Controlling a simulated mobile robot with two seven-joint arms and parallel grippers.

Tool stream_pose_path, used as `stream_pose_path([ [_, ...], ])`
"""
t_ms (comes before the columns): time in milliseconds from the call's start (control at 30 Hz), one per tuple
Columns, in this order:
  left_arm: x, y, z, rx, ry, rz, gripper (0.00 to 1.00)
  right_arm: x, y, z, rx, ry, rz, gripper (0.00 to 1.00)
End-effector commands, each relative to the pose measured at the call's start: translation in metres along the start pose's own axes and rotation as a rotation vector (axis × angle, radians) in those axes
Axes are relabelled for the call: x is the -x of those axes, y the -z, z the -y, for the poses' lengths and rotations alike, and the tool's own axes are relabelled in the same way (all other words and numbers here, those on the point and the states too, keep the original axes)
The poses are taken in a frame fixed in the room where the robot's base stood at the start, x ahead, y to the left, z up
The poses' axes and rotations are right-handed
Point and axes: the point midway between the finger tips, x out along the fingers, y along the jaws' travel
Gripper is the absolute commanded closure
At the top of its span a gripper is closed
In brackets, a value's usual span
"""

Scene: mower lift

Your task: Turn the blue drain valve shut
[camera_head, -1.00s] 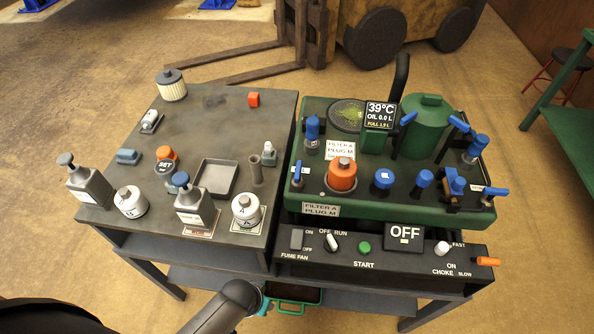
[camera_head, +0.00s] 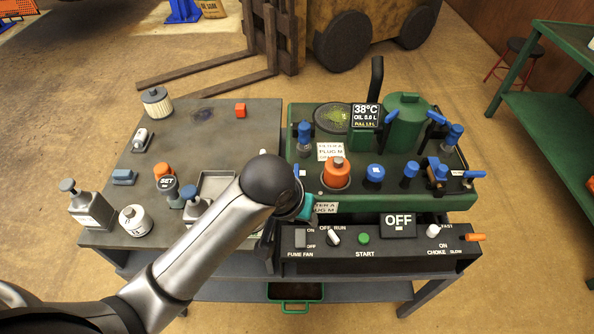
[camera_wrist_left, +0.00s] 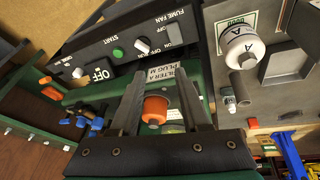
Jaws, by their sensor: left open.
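Several blue handles and knobs sit on the green mower deck (camera_head: 400,203); I cannot tell surely which is the drain valve. One blue lever (camera_head: 472,174) lies flat at the right front, beside a blue-topped fitting (camera_head: 437,171). Blue parts (camera_wrist_left: 85,118) also show left in the wrist view. My left gripper (camera_wrist_left: 160,88) is open and empty, its fingers framing the orange cap (camera_wrist_left: 155,110), apparently without touching it. In the head view my wrist hides the fingers. My right gripper is not in view.
The control panel (camera_head: 380,250) with switches and an OFF display (camera_head: 398,222) lies in front of the deck. A grey bench (camera_head: 190,130) with bottles and filters stands left.

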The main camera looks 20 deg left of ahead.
Motion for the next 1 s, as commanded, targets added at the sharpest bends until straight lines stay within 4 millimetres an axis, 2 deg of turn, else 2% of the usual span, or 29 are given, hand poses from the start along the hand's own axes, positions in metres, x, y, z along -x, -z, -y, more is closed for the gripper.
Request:
stream_pose_path([
  [33, 0.005, 0.015, 0.000, 0.010, 0.013, -0.009, 0.54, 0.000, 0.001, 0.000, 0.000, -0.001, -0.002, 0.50],
  [300, 0.037, 0.077, 0.007, 0.126, 0.118, -0.031, 0.54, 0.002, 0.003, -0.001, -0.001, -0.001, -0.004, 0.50],
  [500, 0.059, 0.106, 0.020, 0.213, 0.196, -0.052, 0.54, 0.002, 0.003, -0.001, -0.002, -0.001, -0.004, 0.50],
  [633, 0.064, 0.113, 0.024, 0.242, 0.219, -0.059, 0.54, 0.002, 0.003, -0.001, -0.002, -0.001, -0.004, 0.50],
  [767, 0.058, 0.114, 0.027, 0.249, 0.225, -0.058, 0.54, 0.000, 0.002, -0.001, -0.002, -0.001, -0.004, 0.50],
  [867, 0.044, 0.114, 0.030, 0.250, 0.225, -0.058, 0.54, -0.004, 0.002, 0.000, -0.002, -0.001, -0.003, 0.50],
  [1000, 0.015, 0.114, 0.037, 0.248, 0.226, -0.057, 0.54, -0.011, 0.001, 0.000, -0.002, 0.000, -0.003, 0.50],
])
